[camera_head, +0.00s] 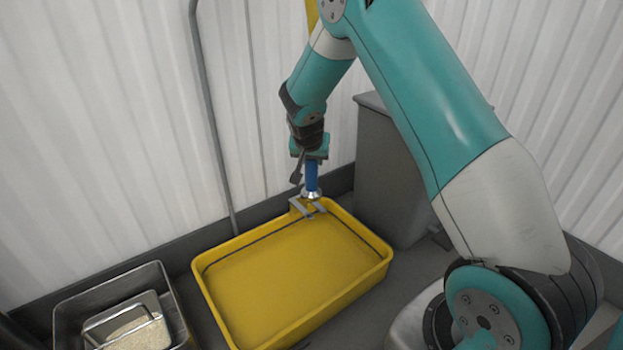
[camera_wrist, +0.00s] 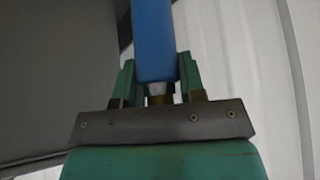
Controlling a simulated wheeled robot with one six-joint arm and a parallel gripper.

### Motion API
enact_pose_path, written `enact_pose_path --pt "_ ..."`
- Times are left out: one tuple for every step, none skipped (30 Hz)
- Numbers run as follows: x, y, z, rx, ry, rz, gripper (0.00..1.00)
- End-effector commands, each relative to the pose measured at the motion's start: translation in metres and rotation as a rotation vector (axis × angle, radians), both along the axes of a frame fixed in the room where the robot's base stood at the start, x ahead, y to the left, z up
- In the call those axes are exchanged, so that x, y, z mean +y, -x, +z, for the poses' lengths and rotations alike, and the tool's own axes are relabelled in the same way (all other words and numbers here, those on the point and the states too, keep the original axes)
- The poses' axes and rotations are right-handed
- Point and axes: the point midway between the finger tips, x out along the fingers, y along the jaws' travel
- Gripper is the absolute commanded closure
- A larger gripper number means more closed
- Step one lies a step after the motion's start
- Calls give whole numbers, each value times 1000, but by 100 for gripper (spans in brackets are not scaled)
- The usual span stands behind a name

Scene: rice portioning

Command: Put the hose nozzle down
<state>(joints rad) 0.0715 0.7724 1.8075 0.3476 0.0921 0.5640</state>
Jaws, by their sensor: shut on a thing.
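The hose nozzle (camera_head: 311,178) has a blue grip and a shiny metal end. It stands roughly upright at the back corner of the yellow tray (camera_head: 204,294), beside a grey bracket (camera_head: 318,209) on the rim. Whether the metal end touches the bracket, I cannot tell. My gripper (camera_head: 309,160) is above it, with its jaws shut on the blue grip. In the wrist view the blue grip (camera_wrist: 154,40) sits between the two green fingers of my gripper (camera_wrist: 157,80). The nozzle's far end is out of that view.
A metal bin (camera_head: 66,312) with a smaller pan of rice (camera_head: 130,331) is at the lower left. A grey box-like cabinet (camera_head: 385,175) stands right of the tray. A grey pipe (camera_head: 212,120) runs down the white corrugated wall behind. The tray's inside looks empty.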

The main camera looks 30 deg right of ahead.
Motion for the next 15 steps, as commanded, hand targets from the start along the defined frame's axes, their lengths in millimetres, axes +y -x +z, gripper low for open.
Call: enact_pose_path --pt "0 -1 -3 -2 0 0 100" --pt "0 0 -6 -2 0 0 100" --pt "0 0 -11 -1 1 0 100" --pt "0 0 -15 0 0 0 100" --pt "0 0 -21 0 0 0 100" --pt "0 0 -28 1 0 -1 100" --pt "0 0 -33 1 1 -1 100" --pt "0 0 -38 0 0 0 100" --pt "0 0 -42 -1 1 0 100" --pt "0 0 -44 -1 1 0 100" --pt "0 -1 -44 -2 1 1 100" --pt "0 -1 -44 -2 0 0 100" --pt "0 -1 -43 -2 0 0 100" --pt "0 -1 -42 -2 0 0 100" --pt "0 -1 -42 -2 0 0 100"
